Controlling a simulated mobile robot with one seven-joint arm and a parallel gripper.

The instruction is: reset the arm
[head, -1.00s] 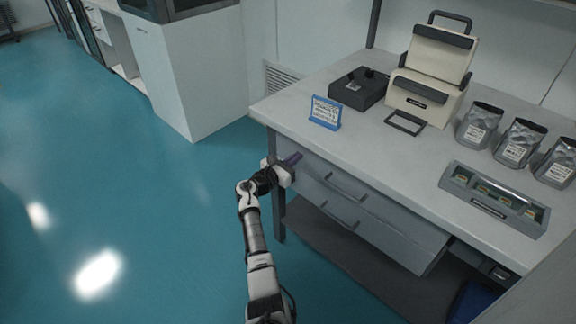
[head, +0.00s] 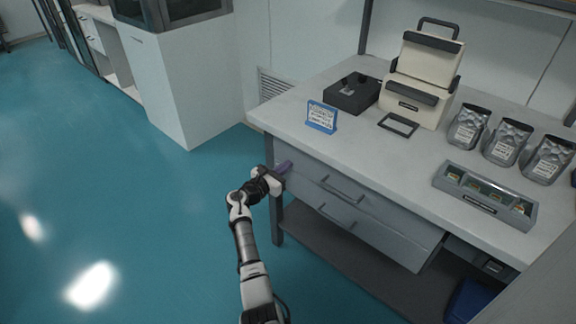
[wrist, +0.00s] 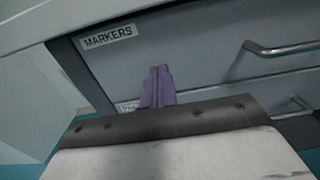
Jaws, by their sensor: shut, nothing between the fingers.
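My gripper (head: 284,167) is at the left end of the table's drawer front, below the tabletop edge. Its purple fingers (wrist: 158,88) are together and empty in the wrist view. They point at the drawer front, close to it; I cannot tell whether they touch it. My arm (head: 247,250) reaches up from the bottom of the head view and bends at the elbow toward the table.
The upper drawer (head: 320,178), labelled MARKERS in the wrist view (wrist: 108,37), has a bar handle. The tabletop (head: 375,150) holds a blue-framed sign (head: 321,117), a black box (head: 352,93), a cream case (head: 420,85), silver pouches (head: 507,141) and a grey tray (head: 485,208). Open floor lies left.

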